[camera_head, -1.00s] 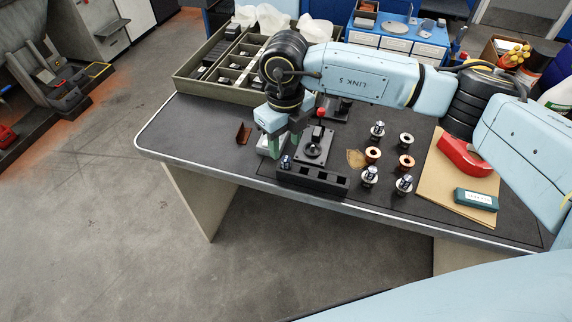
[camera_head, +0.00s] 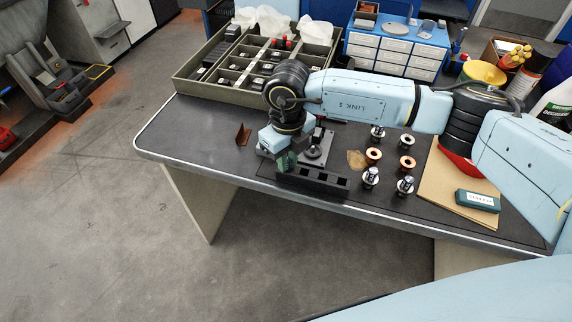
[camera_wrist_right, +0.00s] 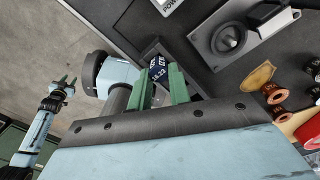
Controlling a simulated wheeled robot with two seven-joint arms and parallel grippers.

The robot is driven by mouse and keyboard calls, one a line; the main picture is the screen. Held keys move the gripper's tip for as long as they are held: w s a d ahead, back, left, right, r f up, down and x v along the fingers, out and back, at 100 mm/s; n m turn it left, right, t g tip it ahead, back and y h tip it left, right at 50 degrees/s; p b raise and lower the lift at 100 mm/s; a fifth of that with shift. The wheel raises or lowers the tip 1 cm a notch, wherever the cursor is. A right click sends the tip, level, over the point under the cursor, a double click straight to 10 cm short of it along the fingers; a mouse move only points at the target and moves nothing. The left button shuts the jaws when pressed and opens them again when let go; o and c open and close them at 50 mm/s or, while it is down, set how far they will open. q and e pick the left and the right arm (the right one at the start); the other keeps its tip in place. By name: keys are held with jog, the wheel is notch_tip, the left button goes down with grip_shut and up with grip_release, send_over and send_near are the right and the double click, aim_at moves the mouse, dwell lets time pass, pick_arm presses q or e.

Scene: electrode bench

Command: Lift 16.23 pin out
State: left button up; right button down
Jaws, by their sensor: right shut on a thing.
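My right gripper (camera_head: 286,161) is over the left end of the black socket rack (camera_head: 330,184), fingers pointing down. In the right wrist view the gripper (camera_wrist_right: 160,84) is shut on a dark blue pin cap (camera_wrist_right: 158,68) with white lettering, of which ".23" is legible. Whether the pin's lower part is still in its socket cannot be told. In the head view the pin is hidden by the gripper.
Several upright metal pins and copper rings (camera_head: 373,154) stand to the right. A compartment tray (camera_head: 215,92) is at the back left. A brown bracket (camera_head: 243,134) stands on otherwise clear mat at left.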

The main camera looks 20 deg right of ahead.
jog(key=shift+r, duration=0.1)
